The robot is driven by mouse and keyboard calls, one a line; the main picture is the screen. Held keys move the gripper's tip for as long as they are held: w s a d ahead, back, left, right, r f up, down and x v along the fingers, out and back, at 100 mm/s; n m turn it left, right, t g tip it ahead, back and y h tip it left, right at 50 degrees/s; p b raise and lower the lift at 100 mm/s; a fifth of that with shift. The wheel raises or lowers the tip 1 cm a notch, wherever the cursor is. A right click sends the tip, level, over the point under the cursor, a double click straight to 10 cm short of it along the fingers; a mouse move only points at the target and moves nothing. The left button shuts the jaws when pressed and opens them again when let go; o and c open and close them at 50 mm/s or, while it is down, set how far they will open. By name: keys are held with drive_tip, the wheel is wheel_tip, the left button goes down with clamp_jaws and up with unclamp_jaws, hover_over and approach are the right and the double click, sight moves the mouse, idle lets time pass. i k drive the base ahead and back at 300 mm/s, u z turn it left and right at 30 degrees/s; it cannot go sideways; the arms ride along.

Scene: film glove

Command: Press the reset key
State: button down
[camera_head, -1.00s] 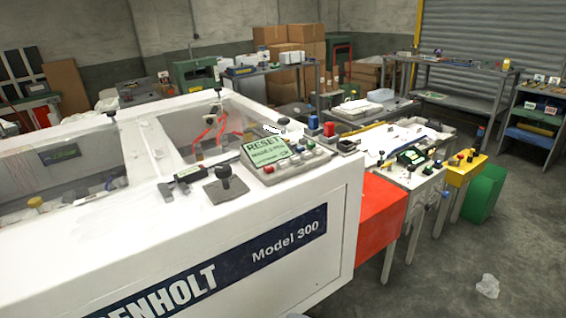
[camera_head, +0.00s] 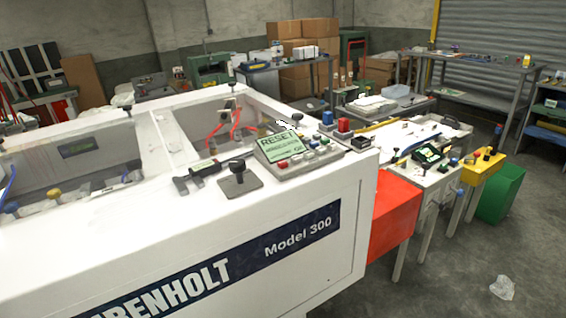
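A control panel (camera_head: 297,158) sits on the top right part of the white machine (camera_head: 150,235). Its green screen (camera_head: 278,146) reads "RESET" with a smaller, unclear line below. Below and beside the screen are several small keys, among them a red key (camera_head: 282,164) at the panel's lower left edge. Which key is the reset key cannot be told at this size. My gripper is not in view.
A black knob on a plate (camera_head: 238,175) and a black tool (camera_head: 196,176) lie left of the panel. Red and blue blocks (camera_head: 344,126) stand behind it. A cluttered bench (camera_head: 425,170) and a red box (camera_head: 394,212) are at right. Open floor (camera_head: 440,285) lies front right.

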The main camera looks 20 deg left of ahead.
sight(282, 164)
drive_tip(key=u, duration=0.45)
drive_tip(key=i, duration=0.8)
drive_tip(key=u, duration=1.05)
